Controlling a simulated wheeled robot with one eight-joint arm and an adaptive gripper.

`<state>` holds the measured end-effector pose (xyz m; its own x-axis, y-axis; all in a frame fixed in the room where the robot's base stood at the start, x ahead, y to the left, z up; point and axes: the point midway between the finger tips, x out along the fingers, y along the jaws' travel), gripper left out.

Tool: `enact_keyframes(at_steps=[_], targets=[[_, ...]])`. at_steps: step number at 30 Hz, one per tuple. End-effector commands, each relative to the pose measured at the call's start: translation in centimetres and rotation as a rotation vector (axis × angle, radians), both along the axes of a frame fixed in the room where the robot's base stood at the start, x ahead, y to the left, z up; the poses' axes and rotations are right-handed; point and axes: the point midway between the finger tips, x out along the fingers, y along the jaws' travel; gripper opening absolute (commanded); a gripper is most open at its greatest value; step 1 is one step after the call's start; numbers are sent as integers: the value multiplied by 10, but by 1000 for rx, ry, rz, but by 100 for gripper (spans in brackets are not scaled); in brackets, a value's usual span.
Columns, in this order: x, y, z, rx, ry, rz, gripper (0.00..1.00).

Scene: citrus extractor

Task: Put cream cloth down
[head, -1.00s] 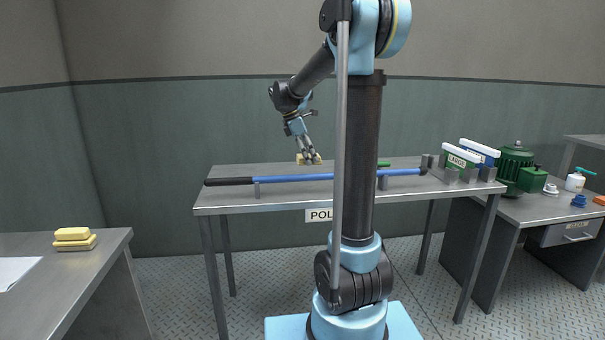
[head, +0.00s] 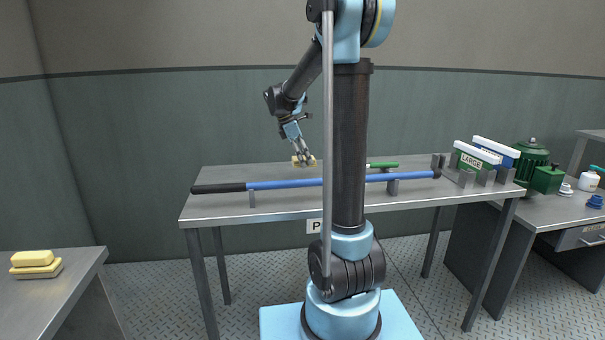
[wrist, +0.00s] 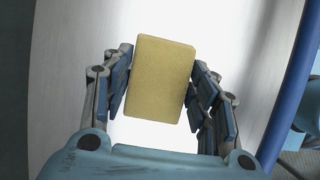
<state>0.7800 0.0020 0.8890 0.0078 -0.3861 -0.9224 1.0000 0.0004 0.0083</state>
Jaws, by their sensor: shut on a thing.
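My gripper (head: 303,157) is over the back left part of the metal table (head: 225,209), behind the long blue bar. It is shut on the cream cloth (head: 298,163), a small folded block. In the wrist view the cloth (wrist: 160,78) is a pale yellow rectangle between the two fingers, with a bright tabletop behind it. I cannot tell whether the cloth touches the table or is just above it.
A blue bar with a black handle (head: 280,184) lies on holders along the table's front. A green-handled tool (head: 383,165) lies behind it. More cream cloths (head: 36,264) are stacked on the left bench. The table's back left is clear.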

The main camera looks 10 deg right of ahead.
Motion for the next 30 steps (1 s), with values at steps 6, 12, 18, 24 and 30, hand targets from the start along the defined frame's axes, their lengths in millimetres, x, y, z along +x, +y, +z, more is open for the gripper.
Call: enact_keyframes(at_steps=[6,12,18,24,30], targets=[[0,2,-16,0,0,2,31],[0,3,-42,0,0,4,31],[0,3,-54,0,0,4,31],[0,4,-54,0,0,4,31],[0,4,-58,0,0,4,31]])
